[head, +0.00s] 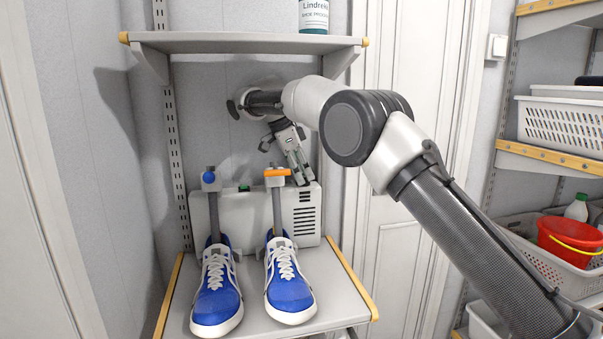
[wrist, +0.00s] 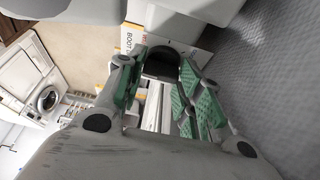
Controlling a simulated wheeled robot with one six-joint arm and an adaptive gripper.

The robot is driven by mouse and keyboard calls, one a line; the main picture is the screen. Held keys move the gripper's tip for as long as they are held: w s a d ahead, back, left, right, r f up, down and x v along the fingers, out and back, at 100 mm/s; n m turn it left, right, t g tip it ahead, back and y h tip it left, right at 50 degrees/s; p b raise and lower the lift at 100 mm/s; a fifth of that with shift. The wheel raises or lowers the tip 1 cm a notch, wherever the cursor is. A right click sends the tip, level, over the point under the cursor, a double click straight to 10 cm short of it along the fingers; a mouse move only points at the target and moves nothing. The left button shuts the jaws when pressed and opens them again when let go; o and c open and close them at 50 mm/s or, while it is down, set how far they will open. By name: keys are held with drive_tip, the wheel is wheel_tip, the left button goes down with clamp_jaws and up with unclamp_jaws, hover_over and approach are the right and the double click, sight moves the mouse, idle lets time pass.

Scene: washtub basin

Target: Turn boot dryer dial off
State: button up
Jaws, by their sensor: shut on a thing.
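The boot dryer (head: 262,212) is a pale box with a vented front at the back of the lower shelf, behind two blue shoes. Its top, with printed "BOOT" lettering (wrist: 128,42), shows in the wrist view. My gripper (head: 301,178) points down at the dryer's top right corner. In the wrist view, the green-padded fingers of the gripper (wrist: 162,75) are shut on a dark rounded dial (wrist: 160,62). The dial is hidden behind the fingers in the head view, and its setting cannot be read.
A green button (head: 244,187) sits on the dryer.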

idle(0.3)
drive_tip(key=o, duration=1)
